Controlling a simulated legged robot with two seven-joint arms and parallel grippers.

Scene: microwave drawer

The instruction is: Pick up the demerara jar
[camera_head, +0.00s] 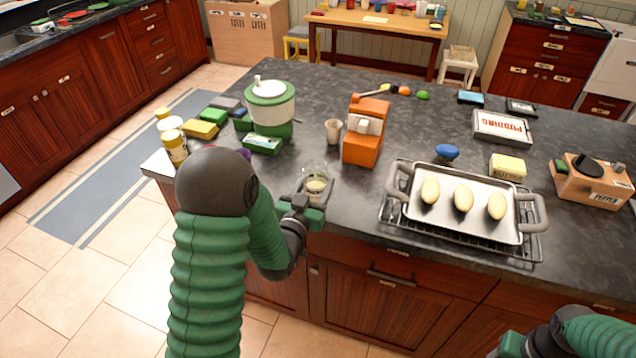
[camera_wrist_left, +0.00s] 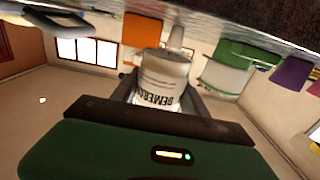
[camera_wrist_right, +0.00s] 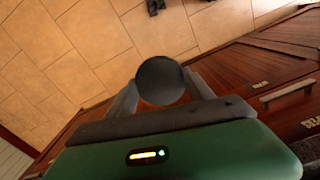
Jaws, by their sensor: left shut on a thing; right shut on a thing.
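The demerara jar (camera_head: 316,184) is a small clear jar with pale contents near the front edge of the dark counter, left of the oven tray. In the left wrist view the jar (camera_wrist_left: 162,80) shows a label with partly readable dark letters. My left gripper (camera_head: 312,203) is shut on it, with one finger on each side. I cannot tell whether its base touches the counter. My right gripper (camera_wrist_right: 160,95) is shut on a dark round thing (camera_wrist_right: 161,80), over the floor in front of the cabinets. In the head view that gripper (camera_head: 508,347) shows only at the bottom edge.
A metal tray (camera_head: 408,217) with three pale oval pieces sits on a rack to the right. An orange appliance (camera_head: 362,150) and a beige cup (camera_head: 333,131) stand behind the jar. A green-and-white pot (camera_head: 270,103) and yellow-capped jars (camera_head: 174,147) are further left.

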